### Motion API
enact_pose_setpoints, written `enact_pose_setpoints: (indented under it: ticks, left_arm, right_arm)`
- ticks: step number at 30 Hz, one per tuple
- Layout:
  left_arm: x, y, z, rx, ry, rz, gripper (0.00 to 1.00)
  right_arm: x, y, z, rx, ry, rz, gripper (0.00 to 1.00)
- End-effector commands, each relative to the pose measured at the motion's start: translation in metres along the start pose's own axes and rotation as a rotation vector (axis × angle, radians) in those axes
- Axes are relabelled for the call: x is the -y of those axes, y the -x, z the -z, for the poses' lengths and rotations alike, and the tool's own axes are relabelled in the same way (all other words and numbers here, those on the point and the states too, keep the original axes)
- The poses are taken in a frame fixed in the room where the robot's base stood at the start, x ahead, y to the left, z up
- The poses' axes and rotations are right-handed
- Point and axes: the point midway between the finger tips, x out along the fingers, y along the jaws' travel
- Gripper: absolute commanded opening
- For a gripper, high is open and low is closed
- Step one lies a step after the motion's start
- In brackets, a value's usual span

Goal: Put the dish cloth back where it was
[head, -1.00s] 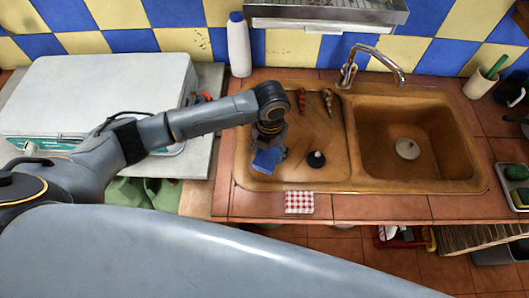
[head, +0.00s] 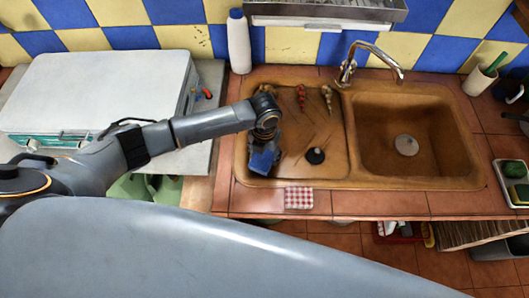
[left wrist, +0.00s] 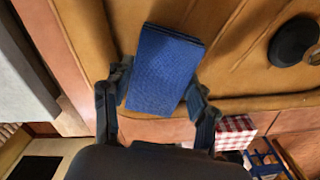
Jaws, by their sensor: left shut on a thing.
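The dish cloth looks like a blue folded pad (head: 261,162), held over the front left of the sink's drainboard. It also shows in the left wrist view (left wrist: 165,70), between the two fingers. My left gripper (head: 266,143) is shut on it and points down; its fingers show on both sides of the cloth in the left wrist view (left wrist: 157,82). I cannot tell whether the cloth touches the drainboard. My right gripper is not in view.
The brown sink's drainboard (head: 325,120) holds a black stopper (head: 315,156) and small red and brown items at the back. A red checked item (head: 299,197) sits at the counter's front edge. A white bottle (head: 239,42) and faucet (head: 350,68) stand behind.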

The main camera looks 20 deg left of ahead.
Motion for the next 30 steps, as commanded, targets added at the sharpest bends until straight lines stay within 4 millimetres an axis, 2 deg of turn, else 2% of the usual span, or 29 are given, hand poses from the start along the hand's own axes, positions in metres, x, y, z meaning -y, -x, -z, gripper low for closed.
enact_pose_setpoints:
  ticks: [5, 6, 9, 20, 23, 26, 30]
  left_arm:
    - [0.000, -0.006, 0.000, 0.000, 0.000, 0.000, 0.28]
    - [0.000, -0.005, 0.000, 0.000, 0.000, 0.000, 0.64]
    - [0.000, -0.005, 0.000, 0.000, 0.000, 0.000, 0.80]
    - [0.000, -0.001, 0.000, 0.001, 0.000, 0.001, 0.80]
    - [0.001, 0.011, -0.001, 0.002, 0.000, 0.002, 0.80]
    - [0.000, 0.025, -0.002, 0.006, -0.002, 0.002, 0.80]
    - [0.000, 0.056, -0.002, 0.006, -0.002, 0.002, 0.80]
  right_arm:
    - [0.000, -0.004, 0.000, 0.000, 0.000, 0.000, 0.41]
    - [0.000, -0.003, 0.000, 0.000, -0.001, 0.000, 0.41]
    - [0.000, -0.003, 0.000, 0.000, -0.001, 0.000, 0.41]
    - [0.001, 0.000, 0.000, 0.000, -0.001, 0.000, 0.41]
    - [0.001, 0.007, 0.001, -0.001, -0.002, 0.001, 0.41]
    - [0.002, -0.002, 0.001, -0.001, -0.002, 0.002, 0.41]
    - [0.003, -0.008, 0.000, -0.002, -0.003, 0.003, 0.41]
